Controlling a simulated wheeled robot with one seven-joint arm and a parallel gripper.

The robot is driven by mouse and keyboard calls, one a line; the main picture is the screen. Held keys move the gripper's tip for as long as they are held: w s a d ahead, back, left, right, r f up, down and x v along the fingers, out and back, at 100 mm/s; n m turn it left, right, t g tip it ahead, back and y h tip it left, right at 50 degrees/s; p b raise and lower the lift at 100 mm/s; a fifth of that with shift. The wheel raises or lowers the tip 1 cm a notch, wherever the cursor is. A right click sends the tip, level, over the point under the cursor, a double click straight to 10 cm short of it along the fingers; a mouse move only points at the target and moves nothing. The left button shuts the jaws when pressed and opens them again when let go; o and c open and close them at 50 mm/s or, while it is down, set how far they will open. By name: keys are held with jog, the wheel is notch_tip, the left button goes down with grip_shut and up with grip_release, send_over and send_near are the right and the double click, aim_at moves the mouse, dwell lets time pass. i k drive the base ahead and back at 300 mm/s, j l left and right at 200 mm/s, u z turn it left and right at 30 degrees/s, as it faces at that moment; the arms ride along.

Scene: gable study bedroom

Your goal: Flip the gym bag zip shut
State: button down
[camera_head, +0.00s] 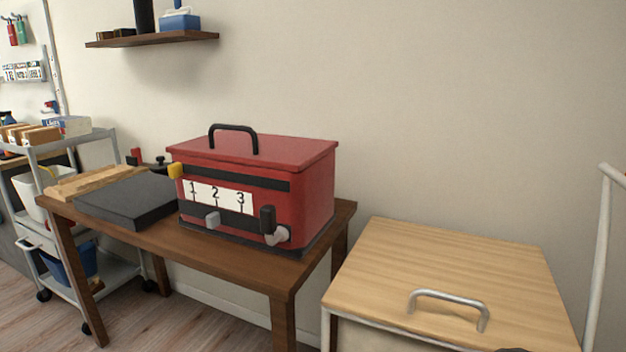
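No soft gym bag with a plain zip shows in the head view. The most bag-like thing is a red box-shaped case (318,190) with a black carry handle (234,128) on its lid, standing on a brown wooden table. A grey tab (212,219) and a black lever with a light knob (276,234) sit low on the front. The lid looks closed. My gripper is not in view.
The brown table (222,258) also bears a dark flat slab (128,200) and a wooden board (95,182). A light wooden cabinet (455,265) with a metal handle (450,300) stands to the right. A grey cart (70,140) is at left; a shelf (150,39) hangs above.

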aim_at(175, 170)
jog(key=u, duration=1.25)
